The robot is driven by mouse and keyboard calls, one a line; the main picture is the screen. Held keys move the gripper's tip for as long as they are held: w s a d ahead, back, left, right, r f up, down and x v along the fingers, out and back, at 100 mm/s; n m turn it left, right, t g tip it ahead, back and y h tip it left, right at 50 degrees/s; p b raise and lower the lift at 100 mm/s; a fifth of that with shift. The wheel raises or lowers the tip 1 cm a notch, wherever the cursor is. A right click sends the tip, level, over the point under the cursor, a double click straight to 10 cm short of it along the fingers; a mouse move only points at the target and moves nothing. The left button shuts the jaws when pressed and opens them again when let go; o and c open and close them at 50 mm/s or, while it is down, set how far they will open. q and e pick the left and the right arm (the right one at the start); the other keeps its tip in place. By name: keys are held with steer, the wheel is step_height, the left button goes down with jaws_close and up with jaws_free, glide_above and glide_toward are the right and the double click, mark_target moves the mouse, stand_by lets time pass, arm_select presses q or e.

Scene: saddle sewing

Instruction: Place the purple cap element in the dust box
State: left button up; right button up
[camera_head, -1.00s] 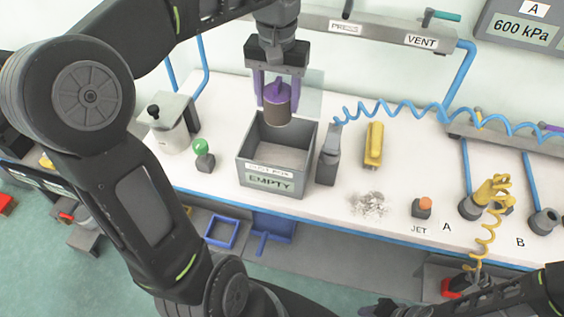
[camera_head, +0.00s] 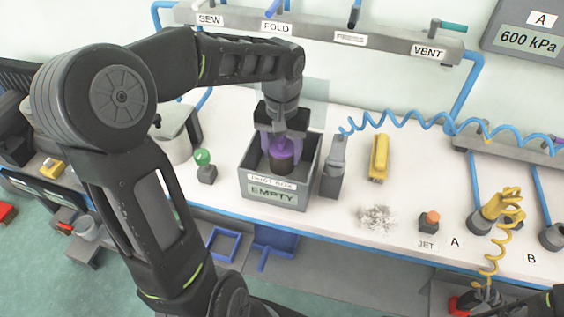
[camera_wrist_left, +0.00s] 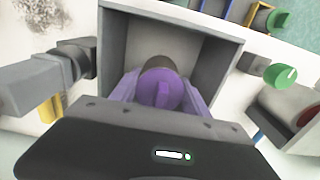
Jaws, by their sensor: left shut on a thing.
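The purple cap element (camera_head: 281,154) has a purple top with a raised ridge and a dark brownish body below. My left gripper (camera_head: 283,150) is shut on it, and the cap is down inside the mouth of the grey dust box (camera_head: 275,193), whose front label reads EMPTY. In the left wrist view the cap (camera_wrist_left: 161,88) sits between the purple fingers (camera_wrist_left: 160,92), within the walls of the dust box (camera_wrist_left: 215,70). Whether its bottom touches the box floor is hidden. My right gripper cannot be made out.
A grey nozzle stand (camera_head: 333,168) is close to the box's right side. A green-topped button (camera_head: 203,160) stands to its left. A yellow block (camera_head: 379,158), a pile of pale scraps (camera_head: 376,218) and an orange JET button (camera_head: 432,218) lie further right. A blue coiled hose crosses behind.

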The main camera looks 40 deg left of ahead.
mark_target(282, 139)
arm_select(q)
steer(key=shift+f, duration=2.2)
steer(key=shift+f, duration=0.2)
steer(key=o, duration=1.4)
steer(key=shift+r, duration=0.15)
step_height(282, 139, up, 12)
steer(key=shift+r, duration=0.1)
